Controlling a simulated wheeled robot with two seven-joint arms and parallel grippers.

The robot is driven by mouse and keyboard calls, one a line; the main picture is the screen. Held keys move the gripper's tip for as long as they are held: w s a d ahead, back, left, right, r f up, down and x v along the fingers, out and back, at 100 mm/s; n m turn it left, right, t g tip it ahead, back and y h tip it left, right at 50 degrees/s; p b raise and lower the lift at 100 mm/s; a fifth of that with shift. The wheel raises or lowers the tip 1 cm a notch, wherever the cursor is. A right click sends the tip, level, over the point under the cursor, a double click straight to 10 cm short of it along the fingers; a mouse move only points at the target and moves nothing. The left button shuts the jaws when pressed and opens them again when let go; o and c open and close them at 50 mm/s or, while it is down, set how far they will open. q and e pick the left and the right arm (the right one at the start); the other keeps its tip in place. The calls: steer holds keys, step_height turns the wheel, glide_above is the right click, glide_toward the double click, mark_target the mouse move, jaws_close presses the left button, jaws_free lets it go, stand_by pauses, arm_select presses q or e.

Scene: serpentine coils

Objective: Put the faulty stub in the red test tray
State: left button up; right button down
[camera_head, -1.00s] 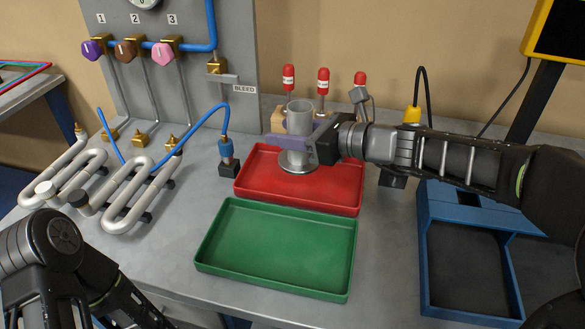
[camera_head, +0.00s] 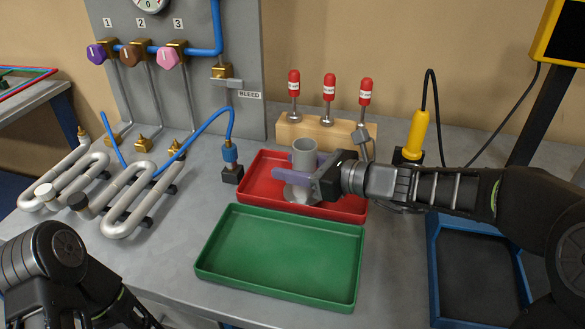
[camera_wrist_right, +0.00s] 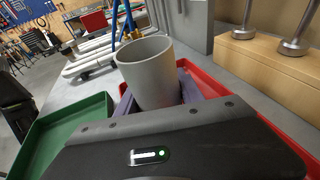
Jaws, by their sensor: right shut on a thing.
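The grey stub (camera_head: 305,154), a hollow cylinder with a flange at its foot, stands upright within the red test tray (camera_head: 348,209). My right gripper (camera_head: 303,176) reaches in from the right, with its purple-grey fingers shut on the stub's sides. In the right wrist view the stub (camera_wrist_right: 150,75) shows its open top between the fingers, and the red tray (camera_wrist_right: 207,76) lies below and behind it. The fingers partly hide the flange, so I cannot tell whether it touches the tray floor. My left arm shows at lower left, but its gripper is out of view.
The green tray (camera_head: 280,255) lies just in front of the red one. Behind are a wooden block (camera_head: 328,130) with red-topped pins and a yellow-handled probe (camera_head: 416,133). Silver serpentine coils (camera_head: 130,200) stand left, and a blue-framed tray (camera_head: 480,270) lies right.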

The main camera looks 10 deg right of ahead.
mark_target(315, 169)
steer(key=shift+r, duration=0.1)
steer(key=c, duration=0.7)
jaws_free()
steer(key=shift+c, duration=0.2)
steer(key=p+v, duration=0.2)
steer(key=v, duration=0.9)
steer(key=shift+s+d, duration=0.4)
